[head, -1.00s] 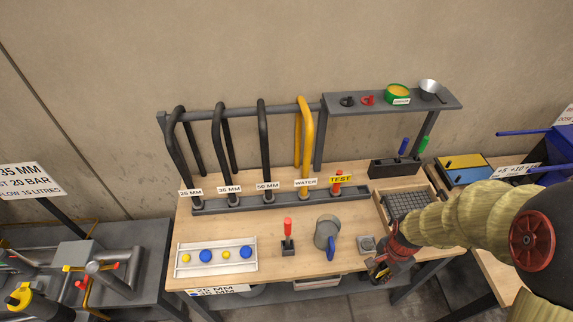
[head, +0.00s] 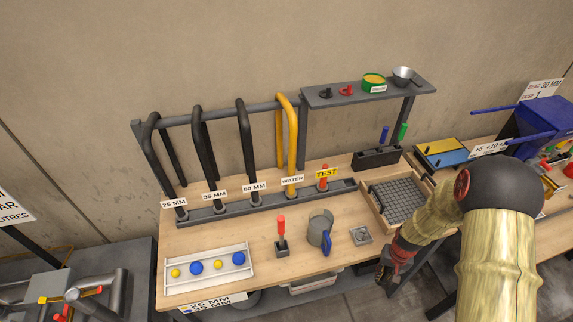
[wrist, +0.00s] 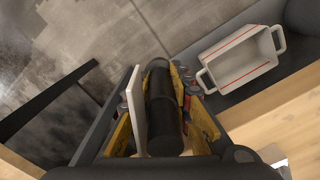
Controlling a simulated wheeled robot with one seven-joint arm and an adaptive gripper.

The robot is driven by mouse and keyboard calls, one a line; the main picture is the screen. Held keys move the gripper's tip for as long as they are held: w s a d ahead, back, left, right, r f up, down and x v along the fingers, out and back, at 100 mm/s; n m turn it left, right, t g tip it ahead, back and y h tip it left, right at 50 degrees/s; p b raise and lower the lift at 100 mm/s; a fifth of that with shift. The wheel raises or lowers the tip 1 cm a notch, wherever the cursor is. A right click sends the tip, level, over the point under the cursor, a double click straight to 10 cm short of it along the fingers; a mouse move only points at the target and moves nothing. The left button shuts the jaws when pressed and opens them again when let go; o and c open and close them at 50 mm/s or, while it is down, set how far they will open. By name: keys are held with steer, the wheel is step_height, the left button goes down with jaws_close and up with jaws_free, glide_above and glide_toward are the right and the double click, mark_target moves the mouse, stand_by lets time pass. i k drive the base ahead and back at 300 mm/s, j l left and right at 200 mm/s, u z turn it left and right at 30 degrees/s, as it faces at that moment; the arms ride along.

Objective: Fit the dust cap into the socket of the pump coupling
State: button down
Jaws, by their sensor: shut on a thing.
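My gripper (head: 388,268) is at the bench's front right edge, pointing down. In the wrist view my gripper (wrist: 165,115) is shut on a black cylindrical piece (wrist: 163,112), which I take for the dust cap; a pale flat strip stands beside it. Its lower end is hidden. A grey cylindrical fitting with a blue lever (head: 318,231) stands upright on the bench, left of my gripper, and looks like the pump coupling. I cannot see clearly into its socket. The held piece is apart from it.
A small square grey block (head: 361,235) sits between the fitting and my gripper. A red-handled stand (head: 282,241), a tray of balls (head: 208,287) and a mesh tray (head: 376,212) are also on the bench. A white bin (wrist: 243,58) lies below the edge.

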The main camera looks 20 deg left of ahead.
mark_target(94, 292)
steer(key=k+j, duration=0.15)
steer(key=j, duration=0.2)
steer(key=k+j+u, duration=0.15)
steer(key=j, duration=0.15)
steer(key=k+j, duration=0.15)
steer(key=j, duration=0.2)
steer(key=k+j+u, duration=0.15)
steer(key=j, duration=0.2)
steer(key=k+j, duration=0.15)
steer(key=j, duration=0.2)
steer(key=k+j+u, duration=0.1)
steer(key=j, duration=0.25)
